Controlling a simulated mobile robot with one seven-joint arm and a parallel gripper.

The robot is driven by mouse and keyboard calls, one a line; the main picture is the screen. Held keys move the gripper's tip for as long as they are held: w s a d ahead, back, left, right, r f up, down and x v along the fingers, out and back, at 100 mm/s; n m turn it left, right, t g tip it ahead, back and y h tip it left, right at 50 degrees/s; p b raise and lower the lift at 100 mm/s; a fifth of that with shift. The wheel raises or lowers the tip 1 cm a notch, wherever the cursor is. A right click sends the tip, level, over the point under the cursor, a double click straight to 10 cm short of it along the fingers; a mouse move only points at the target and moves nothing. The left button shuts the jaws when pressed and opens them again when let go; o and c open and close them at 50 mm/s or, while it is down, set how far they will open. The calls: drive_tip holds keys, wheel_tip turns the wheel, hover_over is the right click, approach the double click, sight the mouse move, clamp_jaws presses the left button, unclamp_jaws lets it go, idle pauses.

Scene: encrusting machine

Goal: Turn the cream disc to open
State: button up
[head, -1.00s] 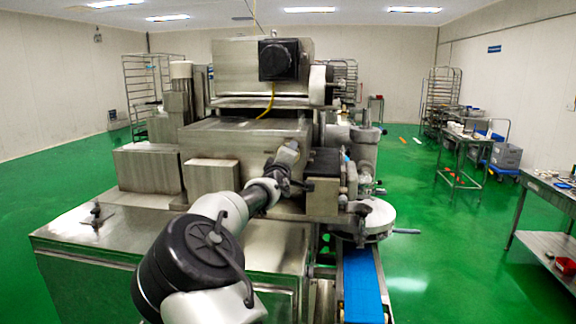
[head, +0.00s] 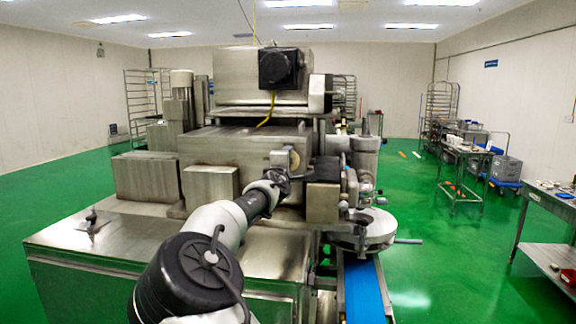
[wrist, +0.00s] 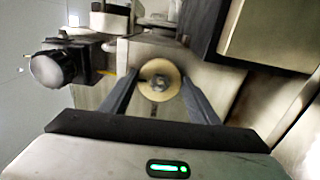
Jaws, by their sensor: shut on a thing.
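The cream disc (wrist: 160,80) is round with a metal centre and faces my wrist camera. It sits on the metal side of the encrusting machine. My gripper (wrist: 160,88) is shut on it, with one dark finger on each side of its rim. In the head view the disc (head: 280,159) shows as a small cream patch on the front of the machine body (head: 225,148). My gripper (head: 288,172) partly covers it there. The exact turn of the disc cannot be told.
A black round knob (wrist: 50,69) juts out at the left of the wrist view. A boxy metal part (head: 323,203) and a round metal tray (head: 372,228) stand right of my gripper, above a blue belt (head: 362,285).

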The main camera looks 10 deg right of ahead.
drive_tip(key=o, duration=1)
drive_tip(key=shift+s+a, duration=0.1)
drive_tip(key=b+v, duration=0.2)
drive_tip(key=v, duration=1.5)
drive_tip(key=shift+s, duration=0.1)
